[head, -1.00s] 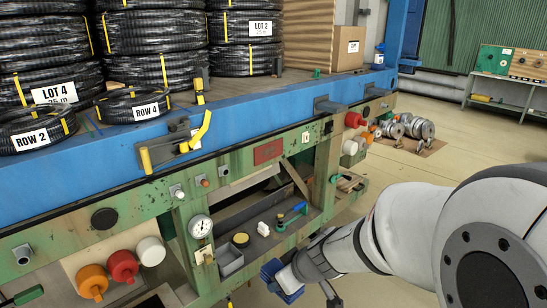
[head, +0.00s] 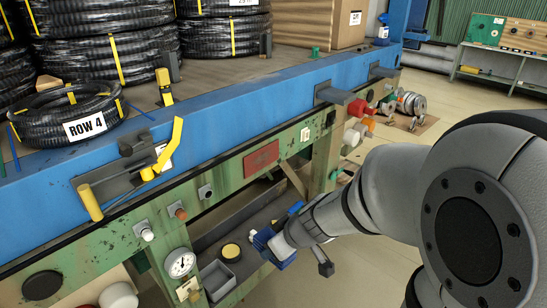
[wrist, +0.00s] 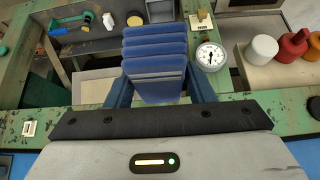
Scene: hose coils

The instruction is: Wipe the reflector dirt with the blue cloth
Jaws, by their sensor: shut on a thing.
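The blue cloth (head: 285,262) is a thick folded pad. My gripper (head: 270,243) is shut on it, low in front of the green frame by the lower shelf. In the wrist view the ridged blue cloth (wrist: 155,50) sits between the two dark blue fingers of my gripper (wrist: 160,88). A dull red rectangular plate (head: 261,158), which looks like the reflector, is on the green side rail below the blue beam. It has darker patches, but I cannot make out the dirt clearly. The cloth is below the plate and apart from it.
The lower shelf holds a grey bin (head: 218,279), a yellow-topped tin (head: 230,252) and small items. A round gauge (head: 180,263), knobs and yellow latch handles (head: 163,150) stick out from the rail. Coiled hoses (head: 70,112) lie on the deck. Open floor is at right.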

